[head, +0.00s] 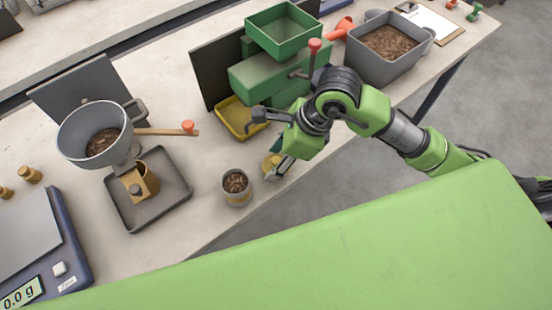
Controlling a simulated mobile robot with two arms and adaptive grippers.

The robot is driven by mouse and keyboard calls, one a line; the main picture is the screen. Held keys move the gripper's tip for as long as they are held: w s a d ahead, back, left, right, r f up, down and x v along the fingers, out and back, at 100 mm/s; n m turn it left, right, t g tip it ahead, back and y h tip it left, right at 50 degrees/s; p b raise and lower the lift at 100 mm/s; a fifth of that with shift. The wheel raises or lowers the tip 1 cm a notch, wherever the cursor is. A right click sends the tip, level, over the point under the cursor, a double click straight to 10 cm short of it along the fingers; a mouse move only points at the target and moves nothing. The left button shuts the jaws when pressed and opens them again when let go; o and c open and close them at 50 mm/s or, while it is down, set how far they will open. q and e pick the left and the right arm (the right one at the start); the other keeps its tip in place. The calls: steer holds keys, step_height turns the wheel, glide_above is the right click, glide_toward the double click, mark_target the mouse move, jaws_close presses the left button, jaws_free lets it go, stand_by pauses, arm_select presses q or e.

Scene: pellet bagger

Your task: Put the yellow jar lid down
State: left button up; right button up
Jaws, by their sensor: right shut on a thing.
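The yellow jar lid (270,164) is at my right gripper (275,168), which is shut on it. The lid is partly hidden by the gripper, low over or at the table's front edge; I cannot tell whether it touches the table. A small open jar (236,188) with brown pellets stands upright just left of the lid, apart from it. My left gripper is not in view.
A green machine (268,78) with a yellow tray (238,117) stands behind the gripper. A grey bin (385,45) of pellets is at the back right. At left are a funnel (95,133) over a dark tray (148,210) and a scale (42,240). Some bare table surrounds the jar.

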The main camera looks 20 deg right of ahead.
steer(key=shift+f, duration=0.65)
steer(key=shift+f, duration=0.1)
steer(key=shift+f, duration=0.15)
steer(key=o, duration=0.8)
